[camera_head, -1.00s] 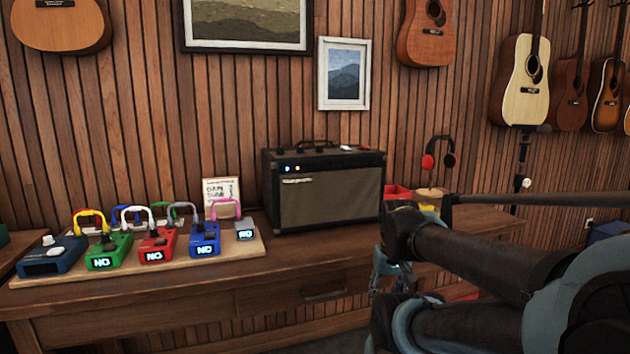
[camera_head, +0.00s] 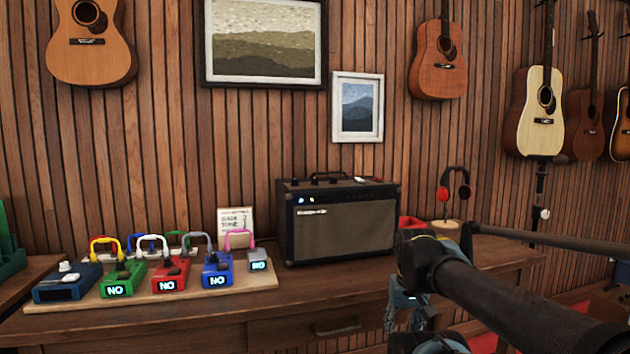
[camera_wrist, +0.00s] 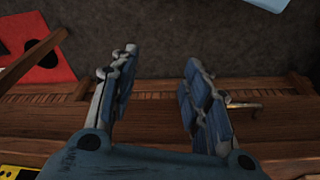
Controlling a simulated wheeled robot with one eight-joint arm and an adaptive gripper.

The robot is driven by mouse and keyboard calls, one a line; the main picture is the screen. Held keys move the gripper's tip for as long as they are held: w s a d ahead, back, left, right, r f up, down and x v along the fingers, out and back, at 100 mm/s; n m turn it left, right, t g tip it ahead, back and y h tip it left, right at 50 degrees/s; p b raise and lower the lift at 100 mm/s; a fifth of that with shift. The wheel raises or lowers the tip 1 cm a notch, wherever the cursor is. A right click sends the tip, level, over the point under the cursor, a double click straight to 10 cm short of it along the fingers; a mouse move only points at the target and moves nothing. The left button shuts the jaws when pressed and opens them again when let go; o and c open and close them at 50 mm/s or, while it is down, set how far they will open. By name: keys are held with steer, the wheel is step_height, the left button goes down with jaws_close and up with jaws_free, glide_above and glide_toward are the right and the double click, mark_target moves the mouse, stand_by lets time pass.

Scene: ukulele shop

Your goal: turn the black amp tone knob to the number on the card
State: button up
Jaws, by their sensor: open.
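The amp (camera_head: 342,222) is a dark box with a grey grille on the bench. Small lights show at the left of its upper front strip, but the black tone knob cannot be made out. A white card (camera_head: 236,221) with handwriting stands behind the pedals, left of the amp; its words look like gain and tone, and its numbers are too small to read. My gripper (camera_head: 405,312) is right of the amp and lower, by the bench's front edge. In the wrist view my gripper (camera_wrist: 158,95) is open and empty, pointing down past the bench edge.
A wooden board (camera_head: 175,293) holds several coloured pedals with cables, left of the amp. Red and black headphones (camera_head: 454,190) hang on a stand right of the amp. A red box (camera_head: 412,223) sits between. The bench front (camera_head: 280,326) has a drawer handle.

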steer(key=w+a+r+m, duration=0.1)
steer(key=w+a+r, duration=0.1)
steer(key=w+r, duration=0.6)
steer(key=w+a+r+m, duration=0.15)
steer(key=w+r, duration=0.25)
steer(key=r, duration=0.8)
step_height(320, 180, up, 31)
steer(key=m+g, duration=0.2)
steer(key=m, duration=0.3)
glide_above(314, 181)
steer(key=w, duration=0.1)
steer(key=shift+n, duration=0.25)
step_height(314, 181, down, 18)
steer(key=shift+w+r, duration=0.15)
steer(key=shift+c, duration=0.5)
jaws_close()
